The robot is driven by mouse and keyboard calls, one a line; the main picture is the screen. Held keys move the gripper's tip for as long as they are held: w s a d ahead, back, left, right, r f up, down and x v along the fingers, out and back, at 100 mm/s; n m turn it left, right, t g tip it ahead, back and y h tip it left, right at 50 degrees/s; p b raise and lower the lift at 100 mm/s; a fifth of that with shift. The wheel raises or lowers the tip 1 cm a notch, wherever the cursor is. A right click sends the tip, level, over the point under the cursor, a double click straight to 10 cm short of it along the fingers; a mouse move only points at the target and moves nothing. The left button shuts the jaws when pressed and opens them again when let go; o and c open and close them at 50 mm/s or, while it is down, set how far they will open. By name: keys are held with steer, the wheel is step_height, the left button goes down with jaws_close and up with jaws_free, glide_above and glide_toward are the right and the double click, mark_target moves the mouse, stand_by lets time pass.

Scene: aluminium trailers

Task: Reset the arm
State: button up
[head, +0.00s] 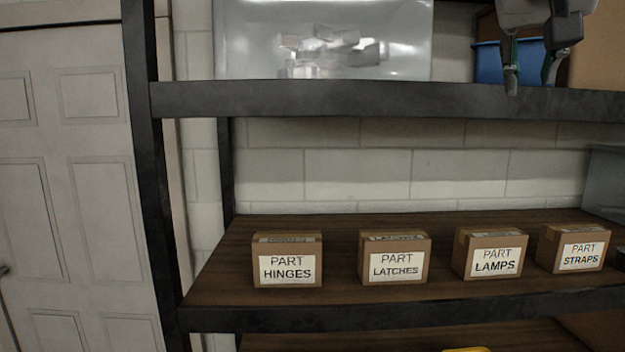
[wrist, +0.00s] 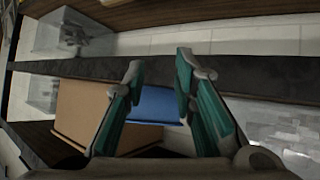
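My gripper (head: 531,82) hangs at the upper right of the head view, in front of the upper shelf. Its two fingers point down and stand apart with nothing between them. In the wrist view my gripper (wrist: 160,68) also shows open and empty, with teal finger pads. A blue bin (wrist: 152,104) and a brown cardboard box (wrist: 88,112) lie beyond the fingers there. The blue bin (head: 488,64) also shows behind my gripper in the head view, partly hidden.
Small boxes labelled hinges (head: 288,268), latches (head: 397,267), lamps (head: 494,262) and straps (head: 580,257) stand in a row on the wooden shelf (head: 340,235). A dark shelf beam (head: 330,99) runs across above them. A clear container (head: 240,45) stands on the upper shelf. A white door (head: 70,170) is left.

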steer(key=s+a+f+n+g+y, duration=0.1)
steer(key=s+f, duration=0.4)
steer(key=f, duration=0.5)
steer(key=s+a+f+n+g+y, duration=0.1)
steer(key=s+a+f+n+y, duration=0.1)
steer(key=f, duration=0.9)
steer(key=s+a+f+n+g+y, duration=0.1)
steer(key=s+a+f+y, duration=0.2)
steer(key=s+a+f, duration=0.2)
steer(key=s+f, duration=0.3)
steer(key=f, duration=0.3)
steer(key=shift+s+f+n+g, duration=0.2)
steer(key=shift+f+n+g, duration=0.1)
steer(key=shift+n, duration=0.1)
steer(key=shift+a, duration=0.1)
